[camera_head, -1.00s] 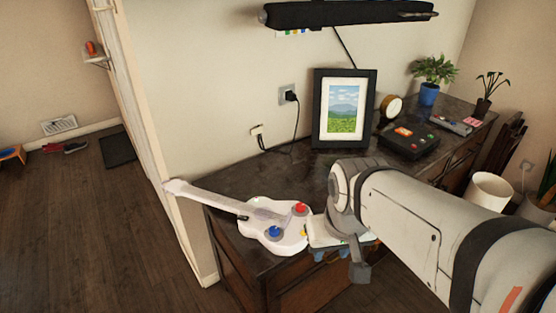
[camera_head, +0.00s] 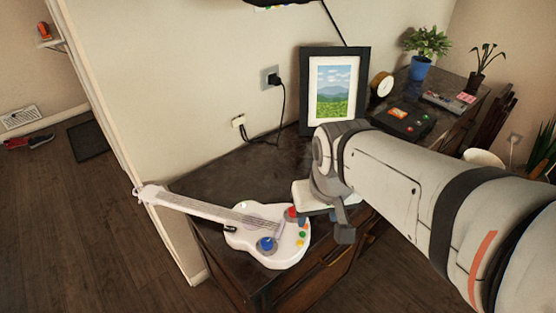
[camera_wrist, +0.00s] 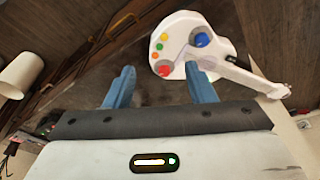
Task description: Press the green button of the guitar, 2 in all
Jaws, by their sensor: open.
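The white guitar (camera_head: 253,225) lies on the dark cabinet top near its front corner, its neck pointing left. Its small green button (camera_head: 300,243) is on the body's right edge, beside yellow and orange ones. In the wrist view the green button (camera_wrist: 163,37) shows at the far end of the body, beyond the large red knob (camera_wrist: 163,70); a large blue knob (camera_wrist: 201,39) is to its right. My gripper (camera_wrist: 161,72) is open and empty, its two blue fingers apart, the right one overlapping the guitar's edge. In the head view my wrist hides most of the gripper, just right of the guitar.
A framed picture (camera_head: 334,91) stands at the back of the cabinet top (camera_head: 210,185). A black box with buttons (camera_head: 404,122), a round clock (camera_head: 382,84) and potted plants (camera_head: 425,55) are to the right. A cable runs from the wall socket (camera_head: 270,77). The top behind the guitar is clear.

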